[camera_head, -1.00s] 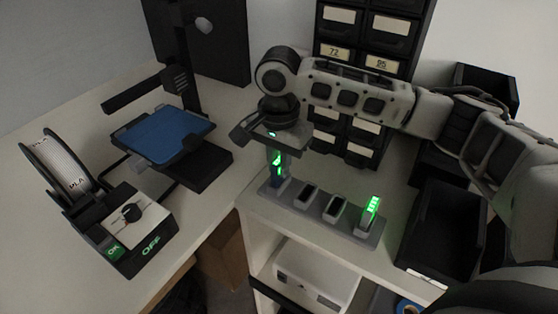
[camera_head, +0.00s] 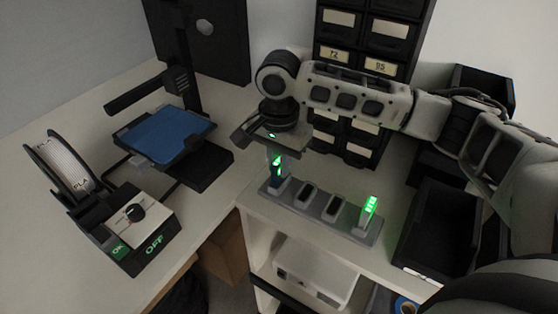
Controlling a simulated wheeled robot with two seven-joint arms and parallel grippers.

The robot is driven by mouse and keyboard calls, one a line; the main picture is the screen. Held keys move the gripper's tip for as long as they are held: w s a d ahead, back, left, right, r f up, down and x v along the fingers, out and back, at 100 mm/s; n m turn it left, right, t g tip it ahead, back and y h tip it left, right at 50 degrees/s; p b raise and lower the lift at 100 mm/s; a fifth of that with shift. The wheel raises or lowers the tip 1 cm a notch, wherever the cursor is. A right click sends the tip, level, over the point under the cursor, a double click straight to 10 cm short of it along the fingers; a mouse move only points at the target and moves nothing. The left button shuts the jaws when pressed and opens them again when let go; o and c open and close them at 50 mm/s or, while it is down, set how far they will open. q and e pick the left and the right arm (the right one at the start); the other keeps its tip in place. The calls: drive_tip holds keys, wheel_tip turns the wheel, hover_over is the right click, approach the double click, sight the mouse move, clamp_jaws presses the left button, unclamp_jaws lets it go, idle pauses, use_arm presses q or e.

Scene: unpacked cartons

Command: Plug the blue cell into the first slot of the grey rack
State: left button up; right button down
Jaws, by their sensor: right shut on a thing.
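The grey rack (camera_head: 318,218) lies on the white shelf top near the middle of the view. The blue cell (camera_head: 276,179) stands upright at the rack's left-end slot, with a green light near its top. My right gripper (camera_head: 277,158) points down over that slot and is shut on the blue cell's upper part. The gripper partly hides the cell, and I cannot tell how deep it sits. The two middle slots are empty. Another cell (camera_head: 368,210) with green lights stands in the right-end slot. My left gripper is not in view.
A 3D printer with a blue bed (camera_head: 165,135) and a control box (camera_head: 130,230) with a spool stand on the left table. A drawer cabinet (camera_head: 368,45) rises behind my right arm. A black bin (camera_head: 440,235) stands right of the rack.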

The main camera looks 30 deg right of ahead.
drive_tip(key=shift+f, duration=0.55)
drive_tip(key=c, duration=1.3)
unclamp_jaws()
drive_tip(key=shift+c, duration=0.2)
